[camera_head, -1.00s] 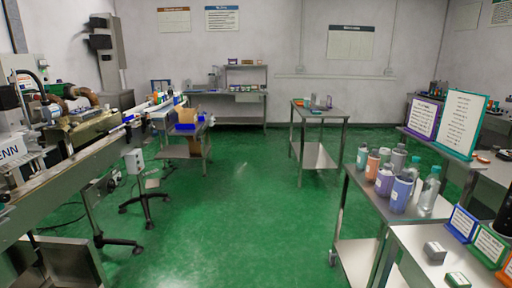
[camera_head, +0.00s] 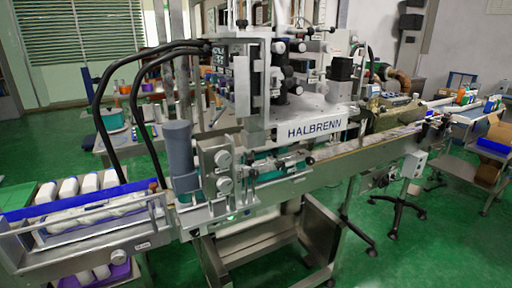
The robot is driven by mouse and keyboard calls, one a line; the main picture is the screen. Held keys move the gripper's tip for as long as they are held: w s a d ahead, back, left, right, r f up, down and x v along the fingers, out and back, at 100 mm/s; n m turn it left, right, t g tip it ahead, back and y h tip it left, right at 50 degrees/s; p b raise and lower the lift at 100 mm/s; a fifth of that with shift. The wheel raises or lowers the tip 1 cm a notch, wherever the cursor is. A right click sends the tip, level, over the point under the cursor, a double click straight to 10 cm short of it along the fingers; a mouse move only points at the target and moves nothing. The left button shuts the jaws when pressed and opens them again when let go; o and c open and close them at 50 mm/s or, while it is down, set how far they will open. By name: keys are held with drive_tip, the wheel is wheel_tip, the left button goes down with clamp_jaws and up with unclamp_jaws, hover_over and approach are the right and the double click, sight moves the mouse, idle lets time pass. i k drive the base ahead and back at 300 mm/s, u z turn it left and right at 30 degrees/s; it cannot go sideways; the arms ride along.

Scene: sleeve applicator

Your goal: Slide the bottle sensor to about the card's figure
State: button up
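The sleeve machine (camera_head: 316,129), marked HALBRENN, stands in the middle of the head view over a long steel conveyor (camera_head: 340,163). Small clamps and rods (camera_head: 285,164) sit along the conveyor's near side below the machine. I cannot tell which of these small parts is the bottle sensor. No card with a readable figure shows now. My gripper is not in view.
White bottles (camera_head: 88,184) lie in a blue-edged infeed tray (camera_head: 80,205) at left. A stool (camera_head: 398,197) and a steel cart (camera_head: 463,167) stand at right. Green floor (camera_head: 440,240) is open at lower right. Black hoses (camera_head: 101,112) arch over the infeed end.

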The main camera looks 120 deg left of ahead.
sight(269, 158)
drive_tip(key=u, duration=3.45)
drive_tip(key=k, duration=1.3)
drive_tip(key=z, duration=0.9)
drive_tip(key=i, duration=1.1)
drive_tip(key=u, duration=0.95)
drive_tip(key=i, duration=0.95)
drive_tip(key=u, duration=0.25)
